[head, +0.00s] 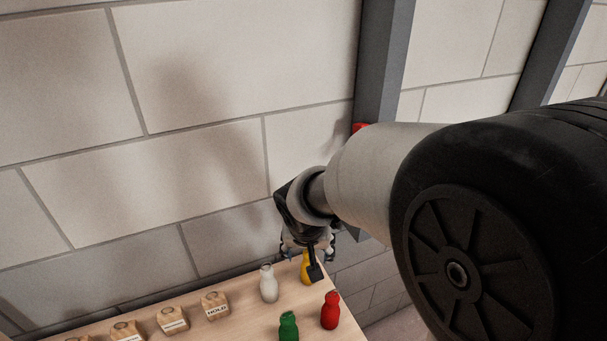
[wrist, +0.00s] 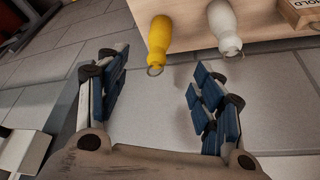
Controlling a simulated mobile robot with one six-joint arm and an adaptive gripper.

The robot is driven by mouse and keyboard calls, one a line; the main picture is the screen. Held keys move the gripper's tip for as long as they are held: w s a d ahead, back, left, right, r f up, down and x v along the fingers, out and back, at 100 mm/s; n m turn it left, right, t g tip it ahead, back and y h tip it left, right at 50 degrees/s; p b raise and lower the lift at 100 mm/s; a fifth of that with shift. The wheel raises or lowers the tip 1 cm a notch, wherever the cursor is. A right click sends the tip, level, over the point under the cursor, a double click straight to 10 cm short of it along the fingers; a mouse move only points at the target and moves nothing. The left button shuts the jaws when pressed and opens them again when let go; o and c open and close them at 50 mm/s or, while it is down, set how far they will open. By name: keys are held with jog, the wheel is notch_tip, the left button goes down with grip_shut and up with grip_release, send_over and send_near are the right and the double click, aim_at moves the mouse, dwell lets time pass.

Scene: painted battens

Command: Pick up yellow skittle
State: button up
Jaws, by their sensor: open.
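The yellow skittle (head: 305,268) stands near the far right corner of the wooden table, partly hidden behind my gripper in the head view. In the wrist view the yellow skittle (wrist: 158,42) shows ahead of my gripper, its top end toward the fingers. My gripper (head: 315,262) is above the table's end by the skittle. In the wrist view my gripper (wrist: 158,95) has its blue-padded fingers wide apart with nothing between them. The skittle lies just beyond the fingertips, roughly centred in the gap.
A white skittle (head: 268,284) stands just left of the yellow one; it also shows in the wrist view (wrist: 224,28). A red skittle (head: 330,311) and a green skittle (head: 288,326) stand nearer. Several wooden blocks (head: 215,305) line the table (head: 245,320). A block wall (head: 190,200) rises behind.

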aim_at(308, 264)
jog(key=b+x, duration=0.3)
jog(key=x, duration=0.9)
jog(key=shift+f+b, duration=0.25)
jog(key=shift+b, duration=0.15)
jog(key=b+x, duration=0.2)
jog(key=x, duration=0.3)
jog(key=shift+f, duration=0.2)
jog(key=shift+r, duration=0.1)
jog(key=shift+c, duration=0.3)
jog(key=c, duration=1.1)
jog(key=shift+c, duration=0.2)
notch_tip(308, 264, up, 20)
jog(key=p, duration=0.7)
